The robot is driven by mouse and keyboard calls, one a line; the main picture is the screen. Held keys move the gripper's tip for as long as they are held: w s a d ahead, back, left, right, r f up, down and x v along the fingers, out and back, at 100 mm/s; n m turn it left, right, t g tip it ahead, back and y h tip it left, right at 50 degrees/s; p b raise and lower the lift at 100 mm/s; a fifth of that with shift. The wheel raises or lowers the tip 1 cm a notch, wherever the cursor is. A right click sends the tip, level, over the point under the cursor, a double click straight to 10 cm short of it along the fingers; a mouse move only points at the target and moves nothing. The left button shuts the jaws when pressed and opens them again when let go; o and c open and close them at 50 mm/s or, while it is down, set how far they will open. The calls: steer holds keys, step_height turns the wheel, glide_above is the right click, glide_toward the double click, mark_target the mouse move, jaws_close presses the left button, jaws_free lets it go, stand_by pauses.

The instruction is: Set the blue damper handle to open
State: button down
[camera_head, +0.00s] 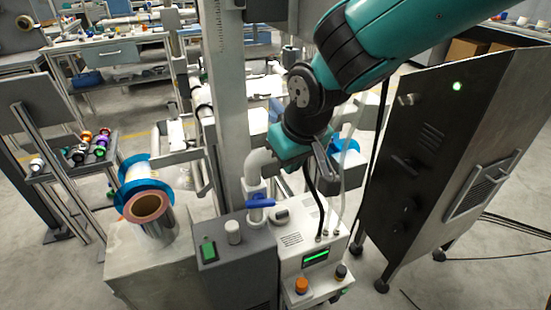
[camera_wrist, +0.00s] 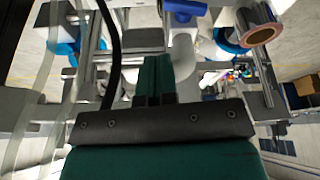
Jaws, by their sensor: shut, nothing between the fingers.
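The blue damper handle (camera_head: 262,203) sits on a pale vertical pipe (camera_head: 253,182) above the grey machine. It lies nearly level, across the pipe and pointing to the right in the head view. It also shows at the top edge of the wrist view (camera_wrist: 186,7), partly cut off. My gripper (camera_head: 284,148) is above and behind the handle in the head view, clear of it, beside the pipe's elbow. In the wrist view its two teal fingers (camera_wrist: 154,70) are together with nothing between them. The fingertips are hard to make out in the head view.
A grey machine (camera_head: 235,255) with a green switch and a white box (camera_head: 315,265) with knobs stand below. Blue reels and a metal cylinder (camera_head: 156,222) are at left. A dark cabinet (camera_head: 430,150) stands at right. Cables hang beside my arm.

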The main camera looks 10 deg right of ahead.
steer(key=r+m+p, duration=0.1)
steer(key=r+m, duration=0.1)
glide_toward(274, 201)
steer(key=shift+g, duration=0.3)
steer(key=x, duration=0.7)
steer(key=shift+w+b, duration=0.3)
steer(key=shift+b, duration=0.1)
